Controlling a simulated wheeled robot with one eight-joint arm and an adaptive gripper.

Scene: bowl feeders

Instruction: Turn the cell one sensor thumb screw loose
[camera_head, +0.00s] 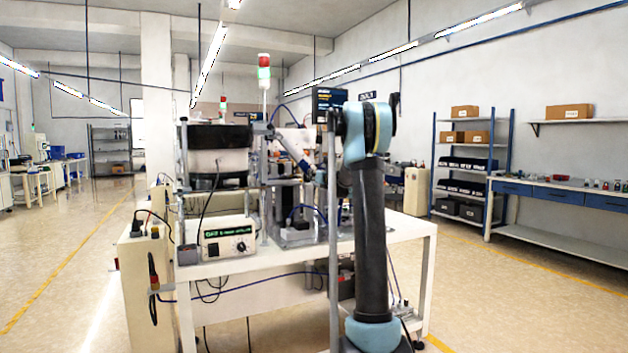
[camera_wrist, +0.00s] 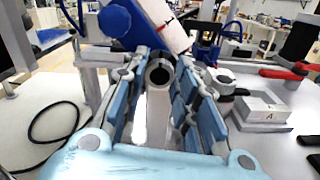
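In the wrist view my gripper (camera_wrist: 160,82) has its two blue-padded fingers apart, one on each side of a pale grey cylinder (camera_wrist: 158,108) with a dark round opening at its far end. The fingertips lie close beside that end; I cannot tell whether they touch it. A blue housing (camera_wrist: 128,22) with a white labelled part (camera_wrist: 165,22) sits just beyond the fingertips. I cannot make out the thumb screw for certain. In the head view my arm reaches over the cell table (camera_head: 405,228), and the gripper is hidden among the equipment there.
A black-topped bowl feeder (camera_head: 218,148) and a white controller box (camera_head: 228,238) stand on the table's left. In the wrist view, a grey block marked A (camera_wrist: 262,108) and red-handled parts (camera_wrist: 285,73) lie right; a black cable (camera_wrist: 50,135) lies left.

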